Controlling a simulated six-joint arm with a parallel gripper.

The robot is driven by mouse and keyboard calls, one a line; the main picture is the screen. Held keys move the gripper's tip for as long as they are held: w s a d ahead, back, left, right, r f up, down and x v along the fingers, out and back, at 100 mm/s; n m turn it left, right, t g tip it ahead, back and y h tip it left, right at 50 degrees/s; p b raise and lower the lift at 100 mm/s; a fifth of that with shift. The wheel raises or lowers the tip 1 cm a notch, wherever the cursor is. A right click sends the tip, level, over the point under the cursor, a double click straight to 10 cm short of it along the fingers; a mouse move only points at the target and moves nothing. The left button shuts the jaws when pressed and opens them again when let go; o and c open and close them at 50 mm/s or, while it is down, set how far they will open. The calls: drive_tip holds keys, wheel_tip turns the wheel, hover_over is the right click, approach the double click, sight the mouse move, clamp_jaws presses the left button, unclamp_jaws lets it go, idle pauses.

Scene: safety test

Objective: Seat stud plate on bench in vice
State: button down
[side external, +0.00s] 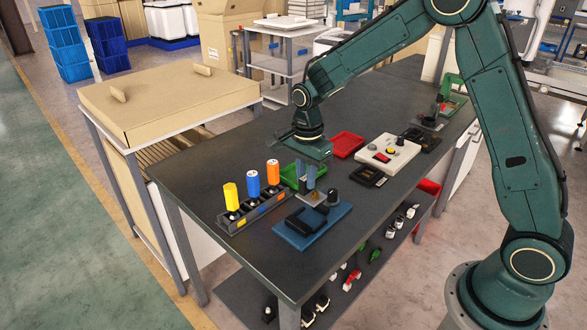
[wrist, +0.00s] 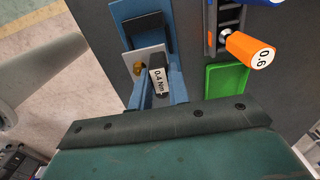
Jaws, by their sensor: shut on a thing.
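The stud plate (wrist: 142,57) is a pale grey plate with a brass stud (wrist: 137,68) and a black block marked 0.4 Nm. It also shows in the side view (side external: 310,200). My gripper (wrist: 159,93) has its two blue fingers shut around the black block, pointing down in the side view (side external: 307,185). The vice (side external: 328,226) is a blue base with a dark jaw block at its near side and a black knob. The plate is at the far part of the vice, beside the jaw block. I cannot tell whether it rests on the base.
A rack (side external: 236,221) with yellow, blue and orange drivers stands left of the vice. A green tray (side external: 290,178) and red tray (side external: 347,144) lie behind. A pale control box (side external: 389,150) is to the right. The bench front left is clear.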

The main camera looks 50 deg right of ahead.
sight(305, 193)
drive_tip(key=shift+f, duration=0.15)
drive_tip(key=shift+f, duration=2.55)
drive_tip(key=shift+f, duration=1)
idle(1.0)
drive_tip(key=c, duration=0.9)
unclamp_jaws()
drive_tip(key=shift+o, duration=0.2)
drive_tip(key=shift+r, duration=0.1)
drive_tip(key=shift+r, duration=3.45)
drive_tip(key=shift+r, duration=0.1)
